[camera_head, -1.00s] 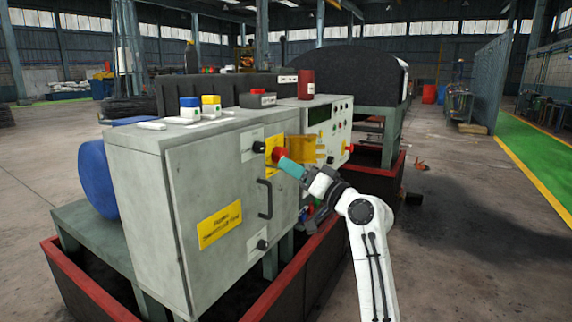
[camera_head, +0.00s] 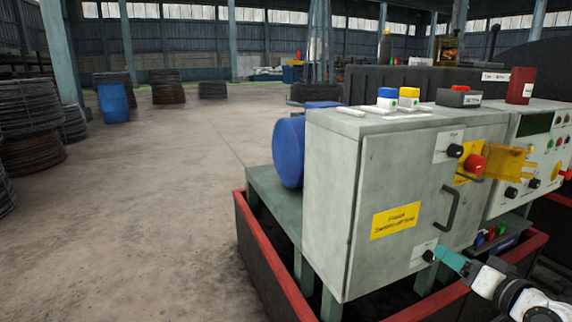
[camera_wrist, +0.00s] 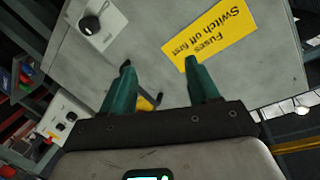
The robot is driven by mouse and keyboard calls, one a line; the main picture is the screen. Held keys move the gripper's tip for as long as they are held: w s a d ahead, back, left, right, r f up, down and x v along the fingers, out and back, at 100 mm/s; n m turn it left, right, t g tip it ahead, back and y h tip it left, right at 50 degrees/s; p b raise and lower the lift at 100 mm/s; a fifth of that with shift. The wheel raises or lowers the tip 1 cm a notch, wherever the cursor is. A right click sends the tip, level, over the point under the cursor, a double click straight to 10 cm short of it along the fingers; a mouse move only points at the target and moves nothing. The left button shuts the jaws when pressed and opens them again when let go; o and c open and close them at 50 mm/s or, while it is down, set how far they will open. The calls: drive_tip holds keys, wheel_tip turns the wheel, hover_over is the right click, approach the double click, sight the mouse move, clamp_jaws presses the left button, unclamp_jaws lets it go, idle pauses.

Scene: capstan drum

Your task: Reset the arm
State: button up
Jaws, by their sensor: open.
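My gripper (camera_head: 441,257) is at the lower right of the head view, with teal fingers beside the grey cabinet's (camera_head: 335,215) lower knob (camera_head: 429,256). I cannot tell from that view whether they touch. In the wrist view the gripper (camera_wrist: 160,78) has its two teal fingers well apart, with nothing held between them. The cabinet's door with its yellow fuse label (camera_wrist: 222,32) lies beyond them, and a black knob on a white plate (camera_wrist: 103,40) shows at upper left. My arm enters at the lower right corner of the head view.
The cabinet carries a red button (camera_head: 474,163), an upper knob (camera_head: 455,151), a door handle (camera_head: 449,209) and a yellow flap (camera_head: 508,163). A red-rimmed tray (camera_head: 255,235) surrounds the stand. A blue drum (camera_head: 289,152) is behind the cabinet. The floor at left is open.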

drive_tip(key=s+a+f+n+g, duration=0.1)
drive_tip(key=s+a+f+g, duration=0.35)
drive_tip(key=s+f, duration=0.55)
drive_tip(key=s+a+f+n+g, duration=0.1)
drive_tip(key=s+a+f+g, duration=0.45)
drive_tip(key=f, duration=0.65)
drive_tip(key=s+a+f+n+g+h, duration=0.1)
drive_tip(key=s+f+g+h, duration=0.15)
drive_tip(key=s, duration=0.95)
drive_tip(key=s+a+f+n+g+h, duration=0.1)
drive_tip(key=s+f+g, duration=0.25)
drive_tip(key=s, duration=0.85)
wheel_tip(320, 180, up, 21)
drive_tip(key=w+p, duration=0.1)
drive_tip(key=p, duration=2)
drive_tip(key=shift+w+t+p, duration=0.25)
drive_tip(key=shift+t+p, duration=0.1)
drive_tip(key=shift+t, duration=0.05)
drive_tip(key=shift+o, duration=0.5)
drive_tip(key=shift+y, duration=0.25)
